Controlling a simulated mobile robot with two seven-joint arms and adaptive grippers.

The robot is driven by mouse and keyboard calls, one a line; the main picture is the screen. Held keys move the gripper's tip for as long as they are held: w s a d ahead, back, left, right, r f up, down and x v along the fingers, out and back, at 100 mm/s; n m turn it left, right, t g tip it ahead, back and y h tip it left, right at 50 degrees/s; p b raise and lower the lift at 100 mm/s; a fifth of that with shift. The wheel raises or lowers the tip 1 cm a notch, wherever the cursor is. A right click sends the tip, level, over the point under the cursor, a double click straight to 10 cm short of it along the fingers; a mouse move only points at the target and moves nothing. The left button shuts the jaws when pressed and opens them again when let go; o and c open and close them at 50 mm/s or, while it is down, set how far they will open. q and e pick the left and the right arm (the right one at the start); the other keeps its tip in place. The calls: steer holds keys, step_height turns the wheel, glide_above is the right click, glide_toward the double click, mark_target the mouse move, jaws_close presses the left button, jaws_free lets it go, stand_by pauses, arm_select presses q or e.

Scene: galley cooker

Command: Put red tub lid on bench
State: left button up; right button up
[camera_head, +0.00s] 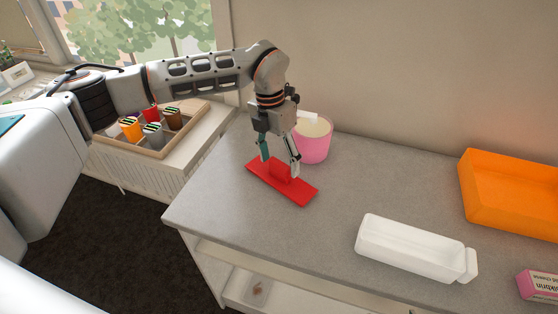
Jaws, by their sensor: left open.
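The red tub lid (300,191) is a flat red rectangle with a raised block-like handle (281,170) in its middle. It appears to lie flat on the grey bench (330,220), near the bench's left end. My left gripper (280,168) points down over the lid. Its two fingers are spread apart, one on each side of the handle. I cannot tell whether they touch it. My right gripper does not show.
A pink tub (314,147) stands just behind the gripper. A white open container (410,247) lies front right, with an orange tray (508,200) and a pink box (538,285) farther right. A wooden tray (157,152) with several cups stands on the left. Mid-bench is clear.

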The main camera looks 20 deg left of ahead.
arm_select(q)
step_height(320, 180, up, 12)
steer(key=a+b, duration=0.1)
steer(key=shift+w+a+f, duration=0.2)
steer(key=shift+w+a, duration=0.05)
steer(key=shift+w, duration=0.05)
steer(key=shift+s+f, duration=0.1)
stand_by(0.3)
